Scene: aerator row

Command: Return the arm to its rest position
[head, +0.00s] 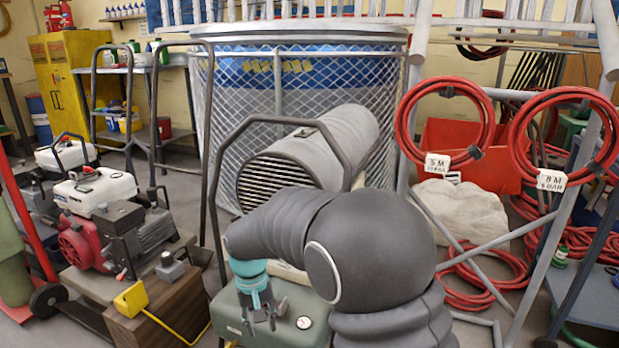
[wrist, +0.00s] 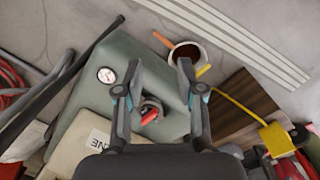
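My gripper (head: 263,316) points down over a green box-shaped unit (head: 302,303) in the lower middle of the head view. My dark, jointed arm reaches across from the right and hides part of the unit. In the wrist view my gripper (wrist: 159,72) has its two fingers well apart, with nothing held between them. The green unit (wrist: 105,95) lies below, with a round white gauge (wrist: 106,75) on it. A dark fitting with a red lever (wrist: 149,118) shows between the fingers; I cannot tell the gap to it.
A wooden box (head: 165,310) with a yellow box-shaped part (head: 131,299) stands left. A ribbed grey cylinder (head: 310,160) and a mesh-sided tank (head: 230,100) stand behind. Red hoses (head: 445,110) hang on a rack at right. A round container (wrist: 190,52) stands beyond the fingers.

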